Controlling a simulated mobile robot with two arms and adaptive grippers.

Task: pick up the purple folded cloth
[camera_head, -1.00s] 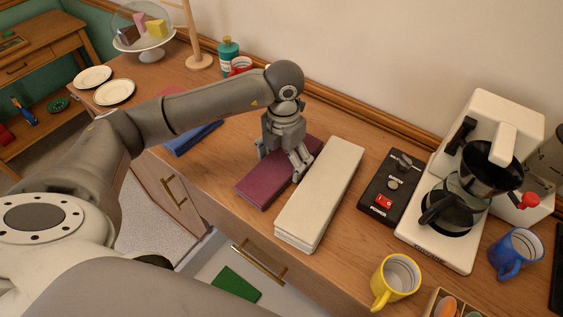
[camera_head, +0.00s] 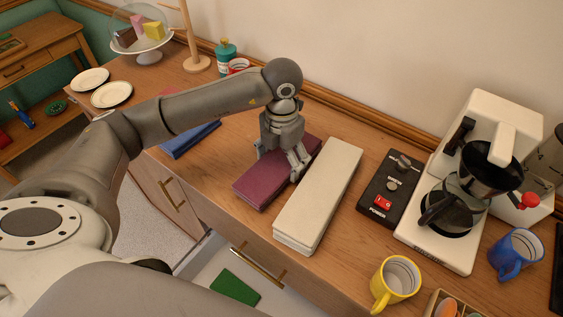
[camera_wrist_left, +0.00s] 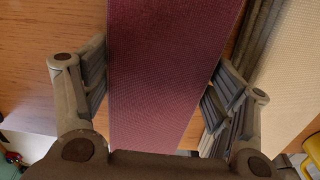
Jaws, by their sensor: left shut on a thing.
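The purple folded cloth (camera_head: 262,186) lies on the wooden counter in the head view, between a blue folded cloth and a white folded cloth. My left gripper (camera_head: 281,165) is over it from above, with a finger on each long side. In the left wrist view the purple cloth (camera_wrist_left: 170,75) runs between the two fingers of the left gripper (camera_wrist_left: 163,90), which are shut on it. The cloth appears to rest on the counter still; any lift is too small to tell. My right gripper is not in view.
The white folded cloth (camera_head: 318,200) lies close on the right, beside the right finger. The blue folded cloth (camera_head: 190,138) is to the left. A black switch box (camera_head: 388,195), a coffee maker (camera_head: 440,240) and a yellow mug (camera_head: 396,282) stand further right. A drawer (camera_head: 215,262) is open below.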

